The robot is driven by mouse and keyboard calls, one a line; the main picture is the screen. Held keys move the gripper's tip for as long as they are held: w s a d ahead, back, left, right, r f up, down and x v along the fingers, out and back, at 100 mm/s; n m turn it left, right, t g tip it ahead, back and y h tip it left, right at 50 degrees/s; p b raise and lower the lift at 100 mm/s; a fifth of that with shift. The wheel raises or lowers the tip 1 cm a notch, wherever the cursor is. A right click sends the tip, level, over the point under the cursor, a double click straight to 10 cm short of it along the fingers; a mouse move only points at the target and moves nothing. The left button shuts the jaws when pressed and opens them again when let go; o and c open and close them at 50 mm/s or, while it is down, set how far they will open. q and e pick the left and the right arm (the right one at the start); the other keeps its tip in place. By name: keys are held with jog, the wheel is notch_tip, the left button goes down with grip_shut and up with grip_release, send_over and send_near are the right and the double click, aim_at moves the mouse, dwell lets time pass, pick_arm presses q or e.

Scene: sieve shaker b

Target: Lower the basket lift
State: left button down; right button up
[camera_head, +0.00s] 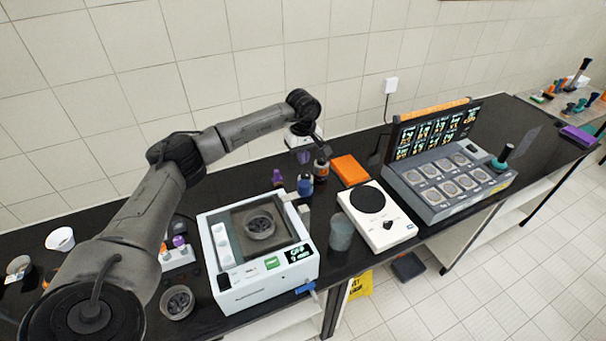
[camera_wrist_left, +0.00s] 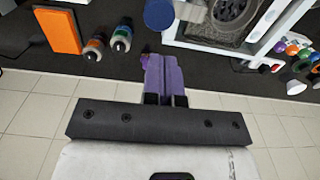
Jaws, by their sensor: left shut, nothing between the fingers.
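The white bath unit (camera_head: 262,292) stands on the black bench in the head view, with a round metal basket (camera_head: 260,224) in its open tank. The basket also shows in the left wrist view (camera_wrist_left: 232,10), cut by the top edge. A blue knob (camera_head: 304,186) is by the unit's back right corner; a round blue top shows in the wrist view (camera_wrist_left: 158,14). My left gripper (camera_head: 305,158) is above and behind that corner. Its purple fingers (camera_wrist_left: 162,60) are shut and empty, apart from the unit. My right gripper is not in view.
Small bottles (camera_head: 321,168) and an orange block (camera_head: 350,170) are close to my left gripper. A clear beaker (camera_head: 341,232) and a white hotplate (camera_head: 378,222) stand right of the unit. A grey console (camera_head: 450,185) is farther right. A round sieve (camera_head: 177,302) lies at front left.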

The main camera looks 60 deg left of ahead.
aim_at(303, 182)
pick_arm(q)
notch_tip(303, 182, down, 8)
jog(key=shift+f+p, duration=0.1)
jog(key=shift+p, duration=1.05)
notch_tip(303, 182, down, 9)
jog(key=b, duration=0.7)
